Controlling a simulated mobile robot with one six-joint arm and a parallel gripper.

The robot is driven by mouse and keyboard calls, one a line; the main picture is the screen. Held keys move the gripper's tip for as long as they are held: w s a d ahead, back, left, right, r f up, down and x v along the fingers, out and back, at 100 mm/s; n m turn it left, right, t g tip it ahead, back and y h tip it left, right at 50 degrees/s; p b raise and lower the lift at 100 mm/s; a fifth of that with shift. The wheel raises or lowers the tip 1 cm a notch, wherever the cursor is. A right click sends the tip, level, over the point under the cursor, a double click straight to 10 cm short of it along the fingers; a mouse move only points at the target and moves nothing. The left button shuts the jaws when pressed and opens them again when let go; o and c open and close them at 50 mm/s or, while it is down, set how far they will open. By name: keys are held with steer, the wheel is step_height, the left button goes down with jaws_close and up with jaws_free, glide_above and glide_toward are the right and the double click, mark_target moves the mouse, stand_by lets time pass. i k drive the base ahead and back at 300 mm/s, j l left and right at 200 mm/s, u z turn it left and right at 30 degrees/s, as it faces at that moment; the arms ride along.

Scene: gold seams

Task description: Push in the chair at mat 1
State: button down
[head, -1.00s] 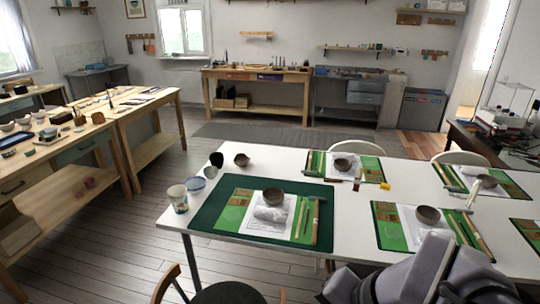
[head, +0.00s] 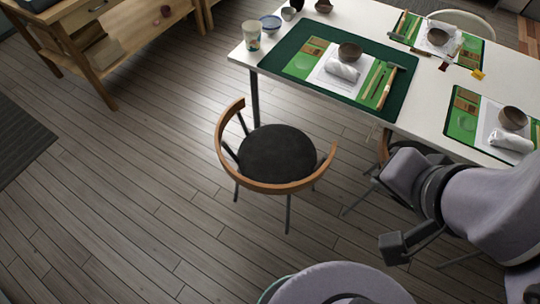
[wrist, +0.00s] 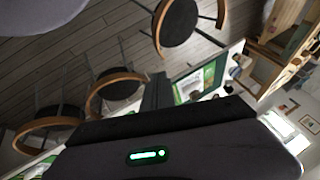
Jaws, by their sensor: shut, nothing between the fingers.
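A chair with a round black seat (head: 277,152), a curved wooden back rail and dark legs stands on the floor in front of the white table (head: 440,88). It is pulled out, with open floor between seat and table edge; its back faces away from the table. It also shows at the top of the wrist view (wrist: 178,22). The dark green mat (head: 292,48) lies on the table beyond it; I see no number on it. My gripper (wrist: 155,95) is shut and empty, apart from the chair. In the head view my arm is at the right.
Another chair (head: 384,146) is at the table edge to the right, partly hidden by my arm. The wrist view shows chairs at the left (wrist: 113,80). A wooden workbench (head: 90,15) is at upper left. Floor left of the chair is clear.

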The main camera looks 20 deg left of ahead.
mark_target(275, 159)
steer(key=k+j+z, duration=0.25)
steer(key=j+z, duration=0.15)
steer(key=j, duration=0.4)
steer(key=k+j+z, duration=0.4)
steer(key=j, duration=0.4)
steer(key=k+j+z, duration=0.35)
steer(key=j, duration=0.3)
steer(key=k+j+z, duration=0.4)
steer(key=k, duration=0.2)
steer(key=j, duration=0.05)
